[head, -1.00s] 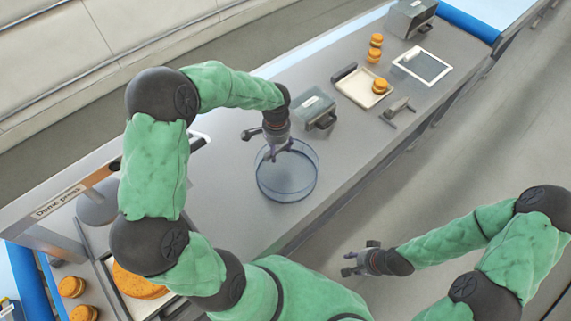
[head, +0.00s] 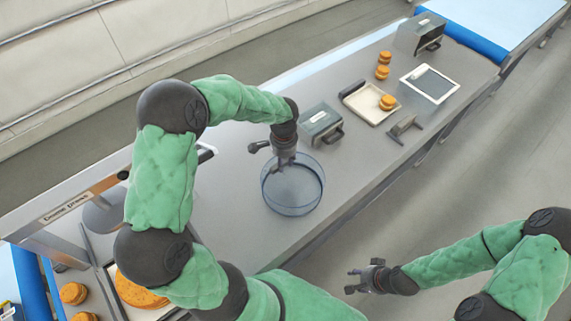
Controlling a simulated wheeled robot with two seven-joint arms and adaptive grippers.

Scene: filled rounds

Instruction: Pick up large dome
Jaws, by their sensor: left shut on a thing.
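The large dome (head: 293,201) is a clear, bluish, round, wide vessel on the grey counter in the middle of the head view. My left gripper (head: 285,165) points down at its far side and is shut on it; the fingertips are partly hidden, so the exact grip point is unclear. The dome looks level and on or very near the counter. My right gripper (head: 360,279) is open and empty, out over the floor in front of the counter.
A grey box with a handle (head: 321,122) stands just behind the dome. A tray (head: 365,101) with an orange round, a framed dark panel (head: 431,83) and a small stand (head: 403,127) lie further right. The dome press (head: 75,205) is at left.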

